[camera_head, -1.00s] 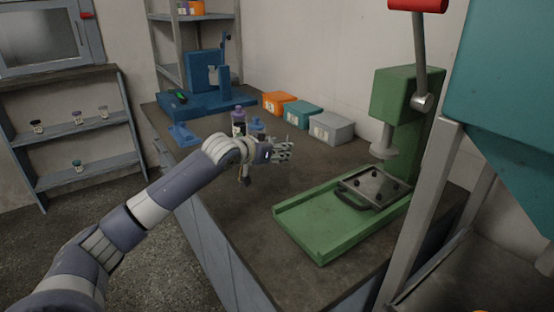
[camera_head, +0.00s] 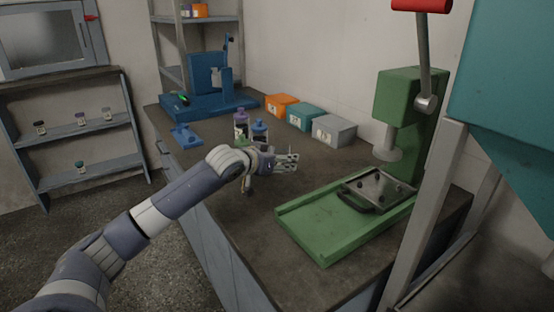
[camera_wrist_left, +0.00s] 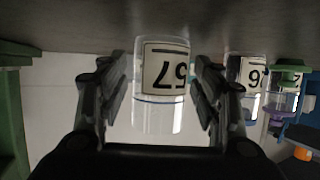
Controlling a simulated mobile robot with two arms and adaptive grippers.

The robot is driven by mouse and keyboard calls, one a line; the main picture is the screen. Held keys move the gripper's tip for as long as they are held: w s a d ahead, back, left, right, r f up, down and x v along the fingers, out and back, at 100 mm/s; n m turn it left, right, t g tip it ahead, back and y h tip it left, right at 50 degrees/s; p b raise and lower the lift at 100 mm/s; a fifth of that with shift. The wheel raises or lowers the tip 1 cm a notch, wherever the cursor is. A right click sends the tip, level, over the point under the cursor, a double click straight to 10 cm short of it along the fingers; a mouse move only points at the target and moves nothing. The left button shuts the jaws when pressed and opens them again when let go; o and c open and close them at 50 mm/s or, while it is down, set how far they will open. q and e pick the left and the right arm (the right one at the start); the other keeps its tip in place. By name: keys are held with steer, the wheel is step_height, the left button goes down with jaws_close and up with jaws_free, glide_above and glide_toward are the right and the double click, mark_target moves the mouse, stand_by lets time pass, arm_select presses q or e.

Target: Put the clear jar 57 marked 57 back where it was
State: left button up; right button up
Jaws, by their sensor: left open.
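The clear jar 57 (camera_wrist_left: 165,110) stands between the fingers of my left gripper (camera_wrist_left: 165,100) in the left wrist view, which shows the scene upside down. Its white label with 57 faces the camera. The fingers are open, one on each side of the jar, with small gaps. In the head view my left gripper (camera_head: 287,162) is low over the dark bench top (camera_head: 245,205), left of the green press. I cannot clearly make out the jar there. My right gripper is not in view.
Purple-capped (camera_head: 241,125) and blue-capped (camera_head: 259,131) bottles stand behind my left wrist. Orange (camera_head: 282,106), teal (camera_head: 305,117) and grey (camera_head: 334,131) boxes line the wall. The green press (camera_head: 328,240) is right. A shelf (camera_head: 80,130) with small jars is left.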

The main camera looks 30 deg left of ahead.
arm_select(q)
steer(key=shift+s+r, duration=0.25)
steer(key=shift+s, duration=0.2)
steer(key=v, duration=0.7)
steer(key=shift+a, duration=0.1)
steer(key=shift+v, duration=1.2)
steer(key=shift+s+r, duration=0.2)
steer(key=shift+s, duration=0.3)
steer(key=shift+s+r, duration=0.15)
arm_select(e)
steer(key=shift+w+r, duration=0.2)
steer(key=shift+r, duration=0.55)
